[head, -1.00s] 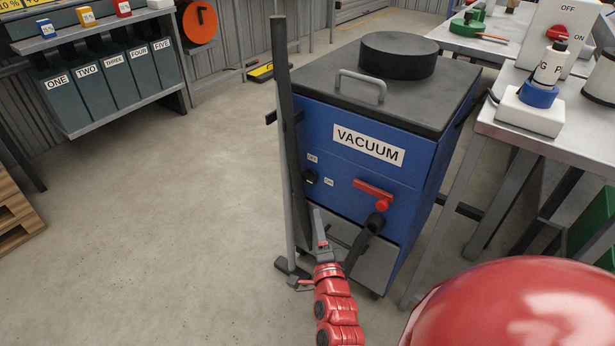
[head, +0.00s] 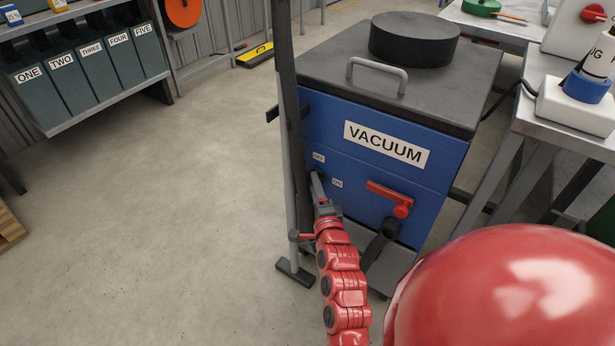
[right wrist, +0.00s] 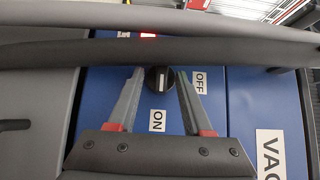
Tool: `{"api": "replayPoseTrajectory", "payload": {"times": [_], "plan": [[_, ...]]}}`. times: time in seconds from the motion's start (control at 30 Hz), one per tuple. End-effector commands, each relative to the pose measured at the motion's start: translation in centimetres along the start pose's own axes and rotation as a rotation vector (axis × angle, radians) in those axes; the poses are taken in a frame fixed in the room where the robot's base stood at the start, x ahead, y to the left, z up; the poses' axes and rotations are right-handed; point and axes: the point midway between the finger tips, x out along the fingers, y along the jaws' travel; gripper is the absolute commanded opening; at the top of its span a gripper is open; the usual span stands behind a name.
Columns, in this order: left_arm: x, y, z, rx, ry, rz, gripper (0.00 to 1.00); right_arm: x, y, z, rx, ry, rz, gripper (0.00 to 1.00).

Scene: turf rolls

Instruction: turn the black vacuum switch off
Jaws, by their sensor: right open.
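The black vacuum switch (right wrist: 159,80) is a round knob with a white mark on the blue front of the vacuum (head: 335,130). In the right wrist view the mark lines up toward the ON label (right wrist: 157,121); the OFF label (right wrist: 200,82) is to the right. My right gripper (head: 319,187) is at the panel, its fingers open on either side of the knob; contact is unclear. The gripper largely hides the knob in the head view. My left gripper is not in view.
A grey and black wand (head: 290,150) stands upright just left of the switch. A red lever (head: 391,197) and black hose outlet (head: 381,238) are to its right. A metal table (head: 530,120) stands further right. Floor on the left is clear.

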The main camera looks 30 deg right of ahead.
Motion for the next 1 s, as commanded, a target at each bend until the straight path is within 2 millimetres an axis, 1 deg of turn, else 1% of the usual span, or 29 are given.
{"api": "replayPoseTrajectory", "payload": {"times": [0.2, 0.43, 0.47, 0.5, 0.73, 1.0], "plan": [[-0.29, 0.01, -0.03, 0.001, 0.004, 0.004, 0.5, 0.5, -0.03, -0.34, 0.001, 0.002, -0.001, 0.5], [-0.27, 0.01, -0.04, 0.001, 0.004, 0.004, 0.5, 0.52, -0.09, -0.35, 0.001, 0.002, -0.002, 0.5], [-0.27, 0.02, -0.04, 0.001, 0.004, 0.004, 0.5, 0.52, -0.09, -0.35, 0.001, 0.002, -0.002, 0.48], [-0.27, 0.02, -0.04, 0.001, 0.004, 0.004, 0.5, 0.52, -0.1, -0.35, 0.0, 0.002, -0.002, 0.41], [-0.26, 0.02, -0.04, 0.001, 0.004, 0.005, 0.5, 0.51, -0.1, -0.35, 0.0, 0.002, -0.002, 0.0], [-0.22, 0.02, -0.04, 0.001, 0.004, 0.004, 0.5, 0.51, -0.11, -0.34, 0.0, 0.002, -0.001, 0.0]]}}
